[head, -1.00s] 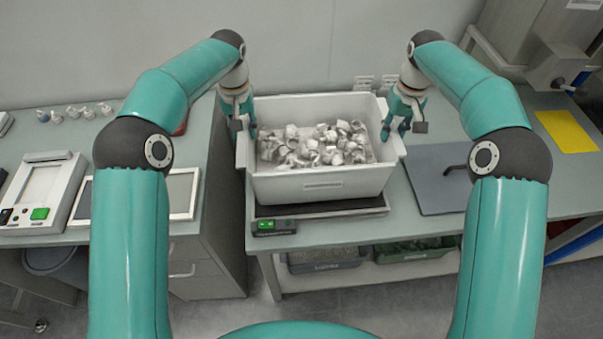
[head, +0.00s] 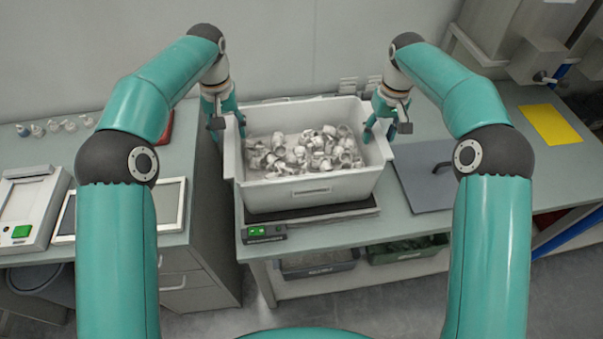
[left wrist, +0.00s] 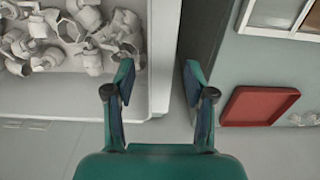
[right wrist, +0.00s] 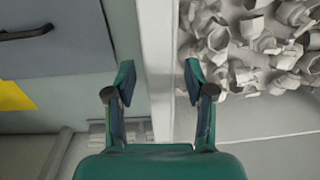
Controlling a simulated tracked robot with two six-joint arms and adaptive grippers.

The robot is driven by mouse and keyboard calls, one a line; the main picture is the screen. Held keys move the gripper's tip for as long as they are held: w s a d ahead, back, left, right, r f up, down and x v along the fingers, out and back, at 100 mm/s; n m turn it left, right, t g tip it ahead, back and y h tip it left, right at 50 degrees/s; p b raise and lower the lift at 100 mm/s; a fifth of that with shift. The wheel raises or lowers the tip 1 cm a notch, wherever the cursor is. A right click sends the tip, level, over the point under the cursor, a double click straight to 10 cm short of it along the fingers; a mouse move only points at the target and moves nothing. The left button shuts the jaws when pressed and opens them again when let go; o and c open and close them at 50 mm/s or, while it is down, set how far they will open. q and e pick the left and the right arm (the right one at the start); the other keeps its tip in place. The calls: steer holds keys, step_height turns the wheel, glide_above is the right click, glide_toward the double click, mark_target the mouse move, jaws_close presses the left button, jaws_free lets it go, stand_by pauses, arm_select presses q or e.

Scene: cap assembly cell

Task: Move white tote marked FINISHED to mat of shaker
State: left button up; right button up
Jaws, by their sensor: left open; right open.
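The white tote (head: 312,202), full of pale caps (head: 305,152), sits upright over the dark mat (head: 352,209) of the shaker (head: 264,233). Its front label is too small to read. The tote hides most of the mat. My left gripper (head: 228,128) is open at the tote's left end. In the left wrist view, the tote's rim (left wrist: 160,65) runs between its parted fingers. My right gripper (head: 380,130) is open at the right end, with the rim (right wrist: 157,70) between its fingers in the right wrist view. Both grippers look empty.
A grey board with a dark handle (head: 425,183) lies right of the tote, and a yellow sheet (head: 550,125) lies beyond it. A red tray (left wrist: 258,106) is on the left bench. Bins (head: 320,262) stand under the table. A gap separates the two benches.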

steer(key=shift+w+r, duration=0.1)
steer(key=shift+r, duration=0.45)
arm_select(q)
step_height(320, 180, up, 9)
arm_select(e)
steer(key=shift+d+r, duration=0.15)
steer(key=shift+r, duration=2.95)
arm_select(q)
steer(key=shift+s+f, duration=0.1)
